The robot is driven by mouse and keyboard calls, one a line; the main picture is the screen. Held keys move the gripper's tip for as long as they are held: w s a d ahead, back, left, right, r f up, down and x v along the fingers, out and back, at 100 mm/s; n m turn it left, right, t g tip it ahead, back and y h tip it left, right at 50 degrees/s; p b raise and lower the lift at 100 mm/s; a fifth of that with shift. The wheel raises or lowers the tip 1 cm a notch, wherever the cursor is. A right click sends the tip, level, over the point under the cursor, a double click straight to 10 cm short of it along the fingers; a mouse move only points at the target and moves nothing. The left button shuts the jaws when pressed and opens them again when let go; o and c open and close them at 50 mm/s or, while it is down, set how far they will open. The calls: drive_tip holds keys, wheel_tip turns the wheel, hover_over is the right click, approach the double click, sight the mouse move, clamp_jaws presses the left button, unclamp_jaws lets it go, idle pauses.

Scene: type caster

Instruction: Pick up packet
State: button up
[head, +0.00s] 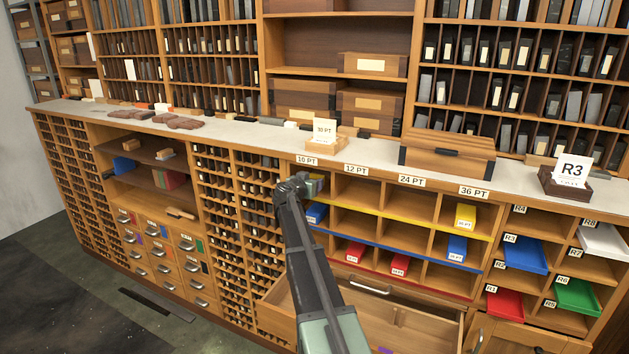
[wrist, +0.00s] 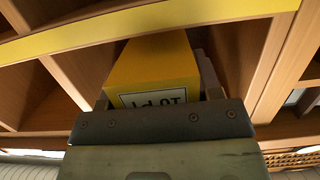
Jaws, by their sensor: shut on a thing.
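The yellow packet (wrist: 155,68) fills the middle of the wrist view. It has a white label (wrist: 158,98) that appears upside down and partly hidden by my gripper; it seems to read 10 PT. My gripper (wrist: 155,92) has a jaw on each side of the packet and is shut on it. In the head view my gripper (head: 304,184) is at the top left compartment, under the 10 PT sign (head: 307,160). The arm mostly hides the packet there. I cannot tell whether the packet touches the compartment floor.
Compartment walls and a yellow-edged shelf (wrist: 150,15) are close around the packet. Other packets lie in the cubbies: yellow (head: 465,217), blue (head: 457,248) and red (head: 400,264). An open drawer (head: 380,318) sticks out below. Coloured trays, including a green one (head: 577,296), are at right.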

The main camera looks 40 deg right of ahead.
drive_tip(key=f+v, duration=0.2)
drive_tip(key=v, duration=1.2)
drive_tip(key=shift+s+a+f, duration=0.2)
drive_tip(key=shift+a+f, duration=0.1)
drive_tip(key=shift+a, duration=0.1)
drive_tip(key=shift+s, duration=0.1)
